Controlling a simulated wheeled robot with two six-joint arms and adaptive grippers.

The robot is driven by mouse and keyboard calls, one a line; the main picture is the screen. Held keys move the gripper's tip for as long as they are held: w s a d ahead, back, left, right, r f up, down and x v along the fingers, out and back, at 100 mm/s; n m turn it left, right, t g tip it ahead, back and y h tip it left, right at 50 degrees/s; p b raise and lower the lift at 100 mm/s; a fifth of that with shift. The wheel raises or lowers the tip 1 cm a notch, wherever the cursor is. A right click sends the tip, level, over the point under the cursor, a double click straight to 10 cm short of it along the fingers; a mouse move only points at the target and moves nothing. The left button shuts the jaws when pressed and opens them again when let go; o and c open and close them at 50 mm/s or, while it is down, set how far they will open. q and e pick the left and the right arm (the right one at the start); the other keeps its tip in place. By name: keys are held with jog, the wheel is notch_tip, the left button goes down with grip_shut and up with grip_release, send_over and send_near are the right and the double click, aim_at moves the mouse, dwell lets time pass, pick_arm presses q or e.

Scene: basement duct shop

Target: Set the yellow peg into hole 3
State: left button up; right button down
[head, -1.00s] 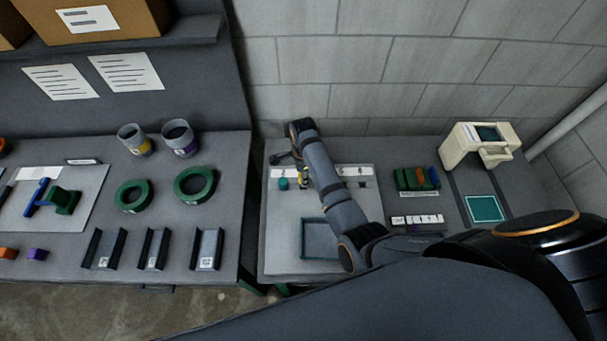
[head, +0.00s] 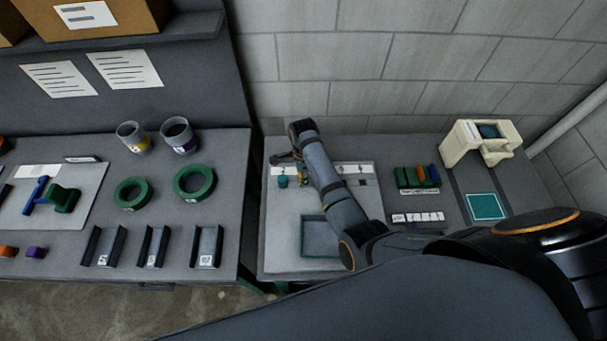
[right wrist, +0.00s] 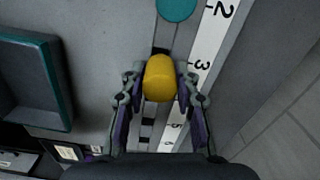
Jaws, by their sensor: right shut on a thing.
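The yellow peg (right wrist: 160,78) is between the fingers of my right gripper (right wrist: 160,82), which is shut on it. In the right wrist view it stands over the row of dark square holes, and an open hole (right wrist: 160,50) beside label 3 shows just past its upper end. I cannot tell whether its lower end is above or touching the board. The label strip (right wrist: 203,67) shows 2, 3, 5 and 6; the 4 is hidden by a finger. A teal peg (right wrist: 177,8) stands beside label 2, also seen in the head view (head: 283,182). My left gripper is out of view.
A shallow tray with a teal rim (right wrist: 66,85) lies on the board, left of the hole row. In the head view, coloured blocks (head: 415,177) and a cream machine (head: 462,150) stand to the right. A block wall (head: 430,60) rises close behind.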

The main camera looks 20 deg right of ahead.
jog(key=shift+f+b, duration=0.65)
jog(key=shift+f, duration=0.65)
jog(key=c, duration=0.9)
grip_release()
notch_tip(320, 180, up, 8)
jog(key=shift+f, duration=0.25)
